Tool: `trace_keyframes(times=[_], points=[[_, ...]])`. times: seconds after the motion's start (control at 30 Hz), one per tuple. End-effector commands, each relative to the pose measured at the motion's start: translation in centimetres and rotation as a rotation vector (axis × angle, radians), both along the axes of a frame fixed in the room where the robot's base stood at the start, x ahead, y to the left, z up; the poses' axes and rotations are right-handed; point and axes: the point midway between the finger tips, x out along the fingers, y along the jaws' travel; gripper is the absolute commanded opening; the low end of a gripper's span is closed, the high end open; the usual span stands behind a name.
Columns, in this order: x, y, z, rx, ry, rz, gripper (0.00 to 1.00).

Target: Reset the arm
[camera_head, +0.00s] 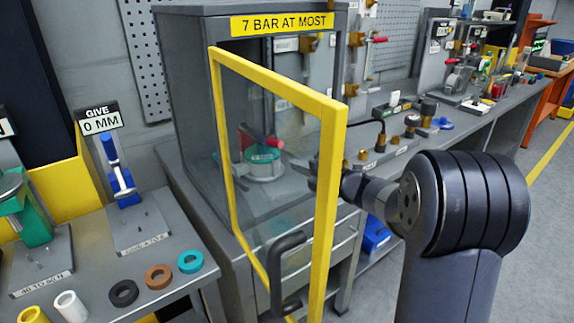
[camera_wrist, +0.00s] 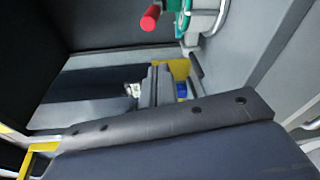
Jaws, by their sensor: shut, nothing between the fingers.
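My gripper (camera_head: 314,172) reaches in from the right in the head view, behind the yellow-framed glass door, whose upright hides part of it. In the wrist view its two fingers (camera_wrist: 156,72) lie together, with nothing between them. The door (camera_head: 333,190) stands open on the grey cabinet (camera_head: 185,75), which is labelled 7 BAR AT MOST. Inside the cabinet, a teal-and-white valve (camera_head: 264,165) with a red handle (camera_head: 262,140) shows through the glass. The red handle also shows at the top of the wrist view (camera_wrist: 151,18), apart from the fingers.
A black pull handle (camera_head: 285,275) juts from the door. A bench (camera_head: 500,125) with several fittings runs back to the right. At left, another bench holds black (camera_head: 124,292), brown (camera_head: 158,276) and teal (camera_head: 190,261) rings. Open floor (camera_head: 545,220) lies at right.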

Motion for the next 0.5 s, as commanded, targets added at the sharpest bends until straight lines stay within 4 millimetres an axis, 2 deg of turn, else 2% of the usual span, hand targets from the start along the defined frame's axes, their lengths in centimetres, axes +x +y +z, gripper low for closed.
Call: trace_keyframes(times=[0.5], points=[[-0.20,-0.13,0.03,0.001,0.001,0.003,0.00]])
